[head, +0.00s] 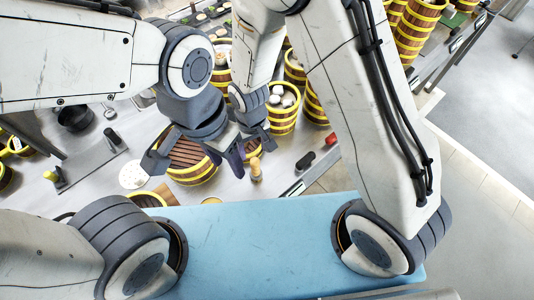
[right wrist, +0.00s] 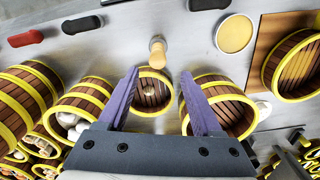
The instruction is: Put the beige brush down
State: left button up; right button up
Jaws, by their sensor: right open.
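The beige brush (head: 255,168) is on the grey counter near its front edge, free of both grippers. It also shows in the right wrist view (right wrist: 157,50), beyond my fingertips and apart from them. My right gripper (head: 252,150) is open and empty; its purple fingers (right wrist: 160,80) are spread over a small round steamer (right wrist: 152,92). My left gripper (head: 182,156) has its fingers spread above a larger yellow-banded steamer (head: 190,170) in the head view. No object shows held in it.
Steamers with pale buns (head: 283,105) stand behind and to the right. A red bottle-like thing (head: 331,138) and a black one (head: 305,160) lie right of the brush. A white disc (head: 133,175) lies at left. Bare counter surrounds the brush.

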jog(key=s+d+r+n, duration=0.1)
jog(key=s+d+r, duration=0.1)
jog(key=s+r, duration=0.5)
jog(key=s+d+r+n+y, duration=0.1)
jog(key=s+d+r+n, duration=0.1)
jog(key=s+r, duration=0.5)
notch_tip(320, 180, up, 7)
jog(key=shift+d+f, duration=0.2)
jog(key=shift+d, duration=0.25)
notch_tip(320, 180, down, 13)
jog(key=b, duration=1.3)
